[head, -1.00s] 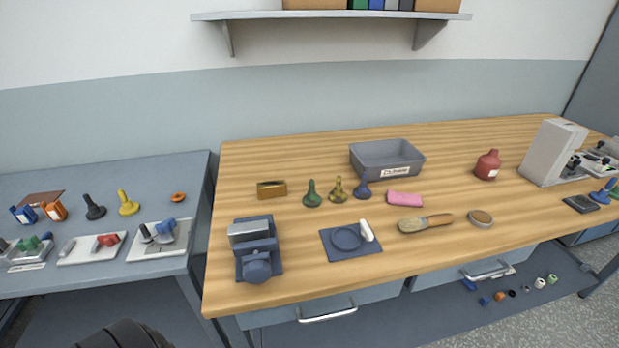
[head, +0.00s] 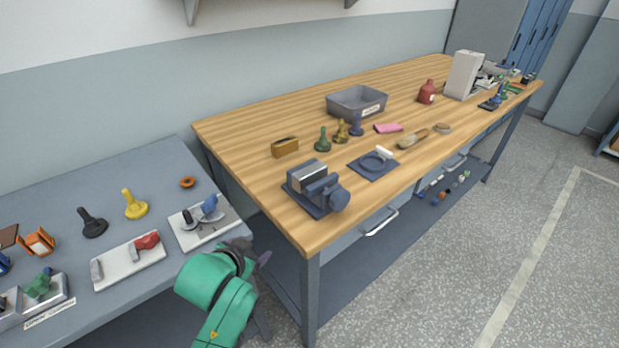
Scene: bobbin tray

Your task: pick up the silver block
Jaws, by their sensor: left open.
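A silver block (head: 308,169) sits at the back end of a dark blue vise (head: 322,192), on the front left part of the wooden workbench (head: 290,225). I cannot tell how firmly the vise holds it. My left gripper (head: 254,253) is dark, at the end of my green arm, low in the picture. It is in front of the gap between the grey side table and the bench, well apart from the block. The gripper is open; its fingers are small and partly hidden by my arm. My right gripper is not in view.
Near the vise are a brown box (head: 285,148), green (head: 323,140), yellow and blue stamps, and a blue plate (head: 374,165) with a ring and white piece. A grey bin (head: 357,103) stands behind. The grey side table (head: 110,205) holds several small items.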

